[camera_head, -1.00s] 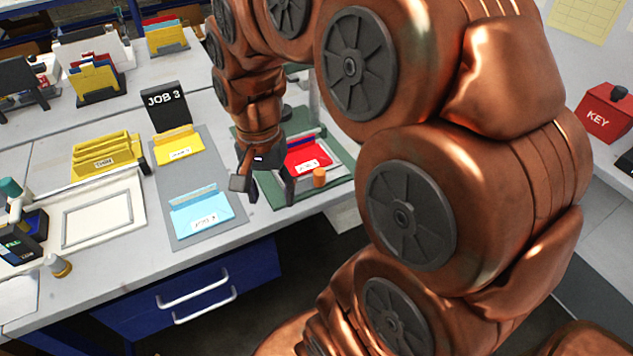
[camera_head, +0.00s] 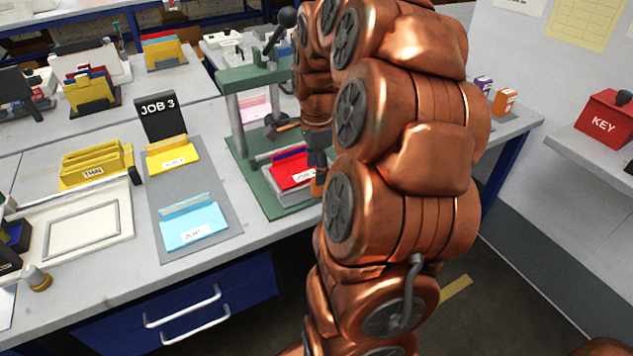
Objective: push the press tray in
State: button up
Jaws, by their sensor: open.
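The press (camera_head: 232,110) is a green frame with grey posts and a black-knobbed lever, standing on the table in the middle of the view. Its press tray (camera_head: 287,207) sits at the front of the green base and holds a red card with a white label (camera_head: 290,170). An orange knob (camera_head: 318,186) is at the tray's right front, partly hidden. My gripper (camera_head: 302,142) is open, with dark fingers at the tray's right rear side; one finger stands just above or behind the knob. I cannot tell whether it touches the tray. My arm hides the press's right side.
A grey board (camera_head: 166,237) left of the press holds a yellow card and a light blue card, with a JOB 3 sign (camera_head: 161,115) behind. A yellow holder (camera_head: 88,182) and a white frame (camera_head: 120,222) are further left. A red KEY box (camera_head: 603,118) stands at right.

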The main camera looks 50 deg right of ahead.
notch_tip(320, 180, down, 5)
jog(key=shift+r, duration=0.1)
jog(key=shift+c, duration=0.3)
grip_shut()
dwell(0.5)
